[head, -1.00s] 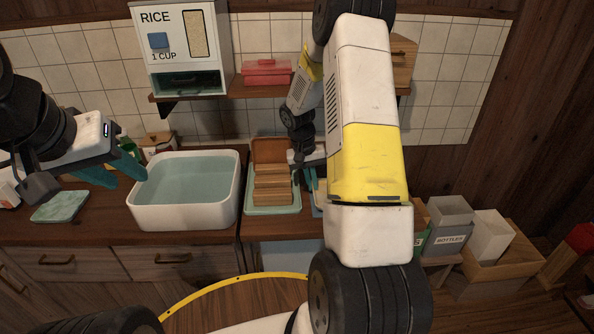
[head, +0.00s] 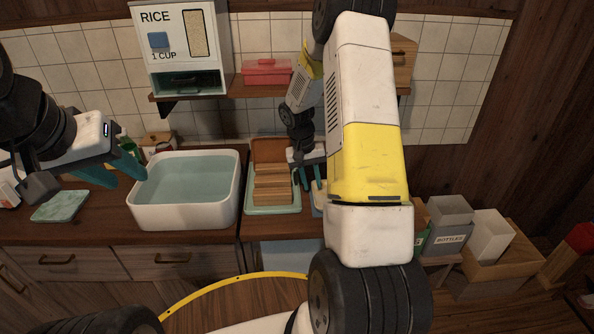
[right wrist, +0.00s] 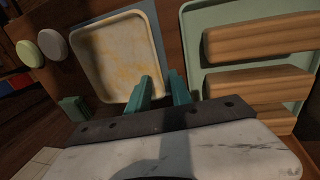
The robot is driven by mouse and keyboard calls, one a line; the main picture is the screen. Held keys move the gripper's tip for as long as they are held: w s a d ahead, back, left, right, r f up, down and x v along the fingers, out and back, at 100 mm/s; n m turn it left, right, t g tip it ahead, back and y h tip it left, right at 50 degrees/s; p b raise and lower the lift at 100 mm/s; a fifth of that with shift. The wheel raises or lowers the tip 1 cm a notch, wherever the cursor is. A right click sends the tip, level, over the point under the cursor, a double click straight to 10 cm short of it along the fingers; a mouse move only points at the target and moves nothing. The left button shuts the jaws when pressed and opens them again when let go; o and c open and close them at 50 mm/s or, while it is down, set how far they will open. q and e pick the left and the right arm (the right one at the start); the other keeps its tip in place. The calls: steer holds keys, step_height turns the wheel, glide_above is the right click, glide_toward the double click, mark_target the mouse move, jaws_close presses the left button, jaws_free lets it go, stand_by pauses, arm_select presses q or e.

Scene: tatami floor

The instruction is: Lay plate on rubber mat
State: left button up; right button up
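The plate (right wrist: 112,52), square, cream and stained, lies flat on a blue-grey rubber mat (right wrist: 154,30) in the right wrist view. The mat shows along the plate's top and right edges. My right gripper (right wrist: 162,90) has its teal fingers apart at the plate's near right corner, one over the rim and one outside it. In the head view my right gripper (head: 311,188) is low over the counter, right of the rack; my arm hides most of the plate there. My left gripper (head: 121,174) is open and empty, left of the sink.
A green rack (head: 272,209) with wooden boards (head: 272,186) stands close beside the mat. The white water-filled basin (head: 184,215) is further left, with a green cloth-like piece (head: 60,206) beyond it. A shelf (head: 262,90) hangs above. Bins (head: 447,238) stand at right.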

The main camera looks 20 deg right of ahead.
step_height(320, 180, up, 10)
steer(key=a, duration=0.2)
steer(key=s+a+r+n+t+y, duration=0.1)
steer(key=s+a+r+t, duration=0.15)
steer(key=s+r, duration=0.35)
steer(key=s+a+r+t+y, duration=0.1)
steer(key=s+a+r, duration=0.25)
steer(key=r, duration=0.55)
steer(key=s+a+r+n+t+y, duration=0.1)
steer(key=s+a+r, duration=0.1)
steer(key=s, duration=0.5)
steer(key=s+a+r+n+t+y, duration=0.1)
steer(key=s+a+r+t, duration=0.1)
steer(key=s, duration=0.5)
steer(key=shift+s+a+r, duration=0.25)
steer(key=shift+s+r, duration=0.1)
steer(key=shift+r, duration=0.05)
steer(key=shift+d, duration=0.1)
